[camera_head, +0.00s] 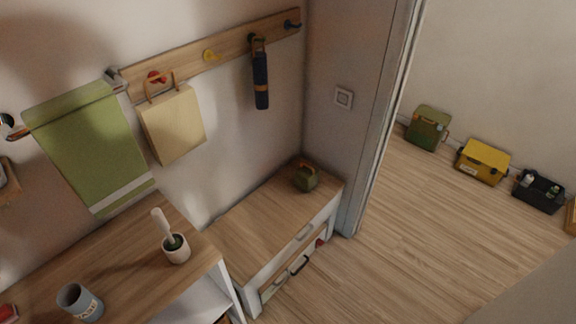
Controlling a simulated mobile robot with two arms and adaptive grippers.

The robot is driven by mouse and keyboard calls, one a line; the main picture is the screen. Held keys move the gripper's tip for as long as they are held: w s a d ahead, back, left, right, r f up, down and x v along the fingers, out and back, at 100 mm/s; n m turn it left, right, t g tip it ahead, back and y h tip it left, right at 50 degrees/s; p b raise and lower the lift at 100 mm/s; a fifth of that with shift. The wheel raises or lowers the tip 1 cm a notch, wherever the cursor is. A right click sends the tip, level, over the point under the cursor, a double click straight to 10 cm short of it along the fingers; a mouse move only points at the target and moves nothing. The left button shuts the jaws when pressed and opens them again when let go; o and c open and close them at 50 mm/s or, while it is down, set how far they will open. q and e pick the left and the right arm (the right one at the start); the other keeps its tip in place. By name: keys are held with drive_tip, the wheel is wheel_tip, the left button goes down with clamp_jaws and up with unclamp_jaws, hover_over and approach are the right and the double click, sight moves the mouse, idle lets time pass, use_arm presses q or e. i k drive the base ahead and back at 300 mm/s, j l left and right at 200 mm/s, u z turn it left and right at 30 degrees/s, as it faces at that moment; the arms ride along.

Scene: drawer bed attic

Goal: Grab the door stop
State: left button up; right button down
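A small dark green block with an orange-brown strap handle (305,179), which looks like the door stop, sits upright on the low wooden bench (250,225). It is near the bench's far right end, close to the wall corner and door frame. Neither of my grippers is in view.
A higher wooden top at left holds a mortar with pestle (176,248) and a grey mug (80,302). A wall rack (225,47) carries a bag (172,124) and a dark umbrella (260,80). A green towel (90,145) hangs left. Boxes, including a yellow one (482,161), line the right wall; the floor (420,230) before them is clear.

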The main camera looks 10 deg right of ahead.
sight(307, 178)
drive_tip(key=i+l+u, duration=0.15)
drive_tip(key=i+l, duration=0.25)
drive_tip(key=i+l+u, duration=0.15)
drive_tip(key=i+l, duration=0.25)
drive_tip(key=l, duration=0.15)
